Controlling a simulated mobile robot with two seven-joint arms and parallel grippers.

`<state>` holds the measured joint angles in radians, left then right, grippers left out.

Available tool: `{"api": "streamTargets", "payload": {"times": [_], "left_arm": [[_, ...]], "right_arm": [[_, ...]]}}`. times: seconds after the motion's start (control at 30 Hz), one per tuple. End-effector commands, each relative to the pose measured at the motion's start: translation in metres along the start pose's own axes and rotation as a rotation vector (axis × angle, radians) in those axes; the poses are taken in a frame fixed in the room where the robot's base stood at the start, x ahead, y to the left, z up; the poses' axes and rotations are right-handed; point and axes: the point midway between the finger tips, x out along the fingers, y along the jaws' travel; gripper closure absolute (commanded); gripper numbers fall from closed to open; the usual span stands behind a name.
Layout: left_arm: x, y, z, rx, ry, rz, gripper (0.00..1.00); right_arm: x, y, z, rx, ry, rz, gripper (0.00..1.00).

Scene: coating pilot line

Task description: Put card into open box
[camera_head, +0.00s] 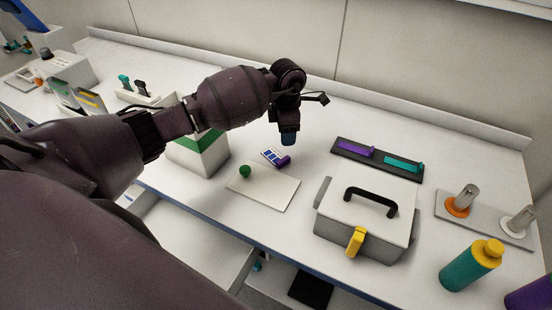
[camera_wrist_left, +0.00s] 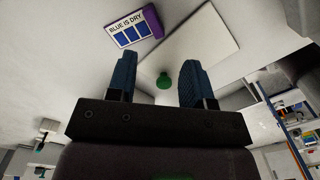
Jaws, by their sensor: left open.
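The card (camera_head: 271,155), white with blue patches and set in a purple holder (camera_head: 284,161), lies on the bench behind a flat white plate. In the left wrist view the card (camera_wrist_left: 128,34) reads "BLUE IS DRY". My left gripper (camera_head: 289,140) points down just above and behind the card, apart from it. Its blue fingers (camera_wrist_left: 157,78) are open and empty. A white box with a green band (camera_head: 205,148) stands left of the card; my left arm hides its top, so I cannot tell whether it is open. A grey box with a black handle (camera_head: 365,215) is closed.
The white plate (camera_head: 268,198) bears a green knob (camera_head: 245,171). A dark tray (camera_head: 378,160) holds purple and teal pieces. A teal bottle (camera_head: 470,267) and a grey tray with two silver cylinders (camera_head: 485,220) are at right. The bench behind the card is clear.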

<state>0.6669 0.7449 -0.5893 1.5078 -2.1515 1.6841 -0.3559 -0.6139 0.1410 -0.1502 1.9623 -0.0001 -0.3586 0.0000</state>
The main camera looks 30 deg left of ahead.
Motion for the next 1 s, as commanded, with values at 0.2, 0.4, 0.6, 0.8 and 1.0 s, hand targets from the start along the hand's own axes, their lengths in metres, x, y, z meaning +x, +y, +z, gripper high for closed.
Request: {"api": "streamTargets", "payload": {"times": [0.2,0.4,0.6,0.8,1.0], "left_arm": [[0.0,0.003,-0.003,-0.372,0.015,0.017,0.53],[0.0,0.003,-0.004,-0.561,0.017,0.019,0.53],[0.007,0.003,-0.004,-0.597,0.016,0.018,0.53],[0.032,0.003,-0.005,-0.596,0.018,0.017,0.53],[0.055,0.003,-0.005,-0.595,0.016,0.017,0.53]], "right_arm": [[0.0,0.0,0.0,0.0,0.0,0.0,0.59],[0.0,0.0,0.0,0.0,0.001,0.0,0.59],[0.003,0.0,0.002,0.0,0.006,0.0,0.59],[0.011,-0.002,0.008,0.0,0.017,0.0,0.59],[0.021,-0.003,0.014,-0.002,0.026,-0.002,0.59]]}}
